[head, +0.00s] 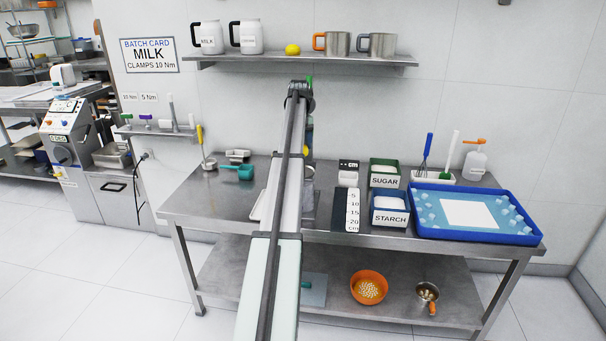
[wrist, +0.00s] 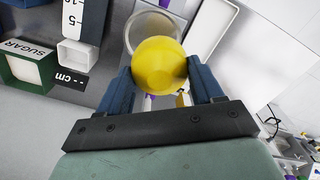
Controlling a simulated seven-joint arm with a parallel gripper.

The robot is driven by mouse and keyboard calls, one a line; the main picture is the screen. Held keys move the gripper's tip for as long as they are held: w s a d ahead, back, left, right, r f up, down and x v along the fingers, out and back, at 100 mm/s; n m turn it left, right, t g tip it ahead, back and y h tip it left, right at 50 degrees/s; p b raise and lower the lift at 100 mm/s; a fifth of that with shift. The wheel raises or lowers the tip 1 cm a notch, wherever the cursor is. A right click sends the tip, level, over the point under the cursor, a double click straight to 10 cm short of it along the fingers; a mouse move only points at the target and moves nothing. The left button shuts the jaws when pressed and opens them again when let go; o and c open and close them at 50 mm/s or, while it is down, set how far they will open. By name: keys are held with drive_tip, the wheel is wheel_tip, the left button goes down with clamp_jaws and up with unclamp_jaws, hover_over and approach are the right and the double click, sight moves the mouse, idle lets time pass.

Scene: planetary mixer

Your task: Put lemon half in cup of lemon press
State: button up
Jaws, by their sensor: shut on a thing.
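The lemon half (wrist: 160,64) shows in the wrist view as a yellow rounded piece between the two blue fingers of my gripper (wrist: 160,80). Both fingers touch its sides. In the head view my arm hides most of the gripper and the lemon half. A round, pale-rimmed container (wrist: 132,31) lies partly behind the lemon half in the wrist view. I cannot tell whether it is the cup of the lemon press, or how high the lemon half is above it. No lemon press can be made out clearly in the head view.
The steel table (head: 225,205) also bears a sugar box (head: 385,168), a starch box (head: 389,205), a blue tray (head: 430,231) and a teal scoop (head: 240,172). The wall shelf (head: 300,59) holds mugs and a yellow lemon (head: 292,49). A white tray (wrist: 211,45) lies beside the round container.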

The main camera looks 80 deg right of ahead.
drive_tip(key=shift+s+d, duration=0.2)
drive_tip(key=shift+s, duration=0.4)
drive_tip(key=shift+f, duration=3.9)
drive_tip(key=shift+f, duration=0.2)
drive_tip(key=o, duration=1)
drive_tip(key=shift+o, duration=0.2)
drive_tip(key=shift+r, duration=0.15)
wheel_tip(320, 180, up, 12)
drive_tip(key=shift+r, duration=0.1)
